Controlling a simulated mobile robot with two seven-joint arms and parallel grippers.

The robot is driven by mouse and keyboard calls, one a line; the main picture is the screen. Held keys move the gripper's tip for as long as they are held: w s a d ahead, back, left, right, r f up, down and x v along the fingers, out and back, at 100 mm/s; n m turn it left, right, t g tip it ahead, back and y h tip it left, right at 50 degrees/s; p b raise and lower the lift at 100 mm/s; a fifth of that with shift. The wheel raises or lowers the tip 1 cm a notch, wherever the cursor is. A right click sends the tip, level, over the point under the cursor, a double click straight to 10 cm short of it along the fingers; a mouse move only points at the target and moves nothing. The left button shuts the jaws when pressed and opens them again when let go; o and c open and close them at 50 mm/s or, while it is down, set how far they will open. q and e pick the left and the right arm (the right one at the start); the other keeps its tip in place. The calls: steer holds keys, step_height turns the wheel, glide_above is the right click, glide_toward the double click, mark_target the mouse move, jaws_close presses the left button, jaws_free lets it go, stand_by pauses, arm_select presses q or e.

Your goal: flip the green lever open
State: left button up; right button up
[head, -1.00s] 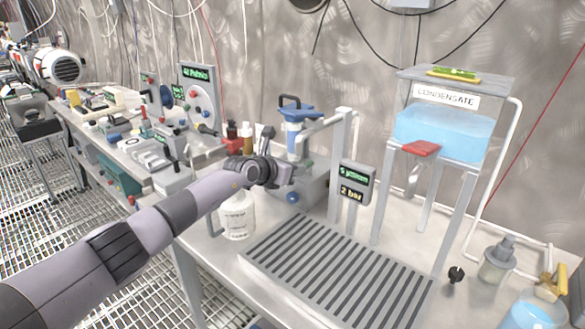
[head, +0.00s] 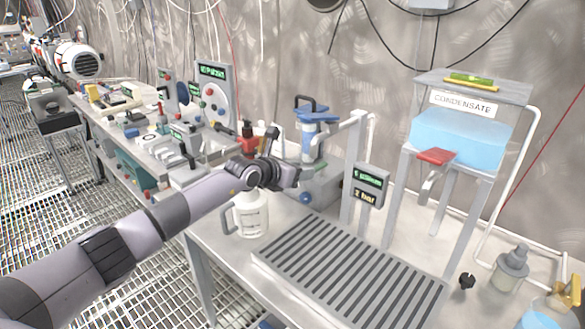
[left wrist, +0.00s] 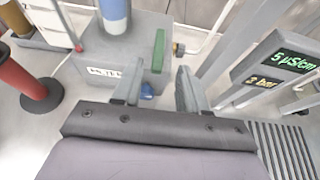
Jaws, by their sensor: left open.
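The green lever (left wrist: 158,50) shows in the left wrist view as an upright green bar at the right edge of a grey box (left wrist: 112,62) with a white label. My left gripper (left wrist: 158,84) is open and empty. Its two fingers point towards the box, with the lever beyond the gap between them and apart from them. My right gripper is not in view.
A small display post (head: 369,188) stands right of the box, with a slatted grey tray (head: 350,268) in front. A white bottle (head: 251,214) is below my left wrist. A blue knob (left wrist: 147,90) is low on the box. The condensate tank (head: 455,135) stands further right.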

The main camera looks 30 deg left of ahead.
arm_select(q)
steer(key=shift+v, duration=1.55)
